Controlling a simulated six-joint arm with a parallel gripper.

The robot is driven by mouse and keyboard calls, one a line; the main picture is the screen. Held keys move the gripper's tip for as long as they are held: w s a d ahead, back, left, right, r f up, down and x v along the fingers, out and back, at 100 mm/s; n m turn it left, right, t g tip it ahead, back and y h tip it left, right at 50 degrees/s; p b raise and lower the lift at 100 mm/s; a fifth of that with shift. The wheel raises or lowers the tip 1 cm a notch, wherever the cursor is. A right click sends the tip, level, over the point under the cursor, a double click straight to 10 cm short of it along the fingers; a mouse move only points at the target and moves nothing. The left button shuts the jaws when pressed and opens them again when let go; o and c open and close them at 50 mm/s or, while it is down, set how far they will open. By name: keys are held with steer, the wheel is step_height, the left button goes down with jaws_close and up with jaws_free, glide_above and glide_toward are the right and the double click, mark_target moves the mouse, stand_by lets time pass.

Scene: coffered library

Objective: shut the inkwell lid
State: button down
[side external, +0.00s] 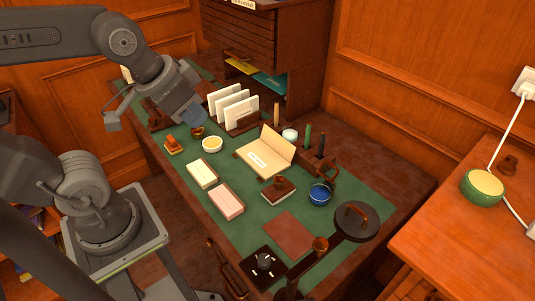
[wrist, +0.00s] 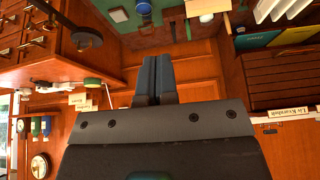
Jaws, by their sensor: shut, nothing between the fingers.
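My gripper (side external: 199,121) is shut and empty, above the far left part of the green desk mat, close to a small dark brown pot (side external: 197,132). In the wrist view its two fingers (wrist: 156,62) are together with nothing between them. A round blue pot (side external: 320,194), which looks like the inkwell, stands at the right of the mat, well away from my gripper. A brown piece (side external: 328,175) rises behind it; I cannot tell if this is its raised lid.
An open cream folder (side external: 266,155) lies mid-desk, with upright cards (side external: 230,106) behind it. A round dark disc (side external: 356,222) on an arm overhangs the front right.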

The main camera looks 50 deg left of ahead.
steer(key=c, duration=1.8)
jaws_free()
steer(key=shift+s+a+f, duration=0.1)
steer(key=shift+s+f, duration=0.05)
steer(key=shift+s, duration=0.3)
steer(key=shift+o, duration=0.8)
steer(key=shift+w, duration=0.1)
steer(key=o, duration=0.4)
steer(key=w+m, duration=0.1)
steer(key=w, duration=0.1)
steer(key=w+r+m, duration=0.1)
steer(key=w, duration=0.1)
steer(key=w+d+m, duration=0.1)
steer(key=w, duration=0.1)
steer(key=shift+w+r+m+g, duration=0.2)
steer(key=shift+r+m+g, duration=0.1)
steer(key=shift+r, duration=0.1)
steer(key=shift+o, duration=0.2)
steer(key=m+g, duration=0.3)
steer(key=m, duration=1.1)
glide_above(332, 164)
steer(key=s, duration=0.3)
step_height(332, 164, down, 11)
steer(key=w+f, duration=0.1)
steer(key=f, duration=0.8)
steer(key=w+f, duration=0.1)
steer(key=f, duration=0.4)
steer(key=shift+w, duration=0.35)
steer(key=shift+r, duration=0.1)
jaws_close()
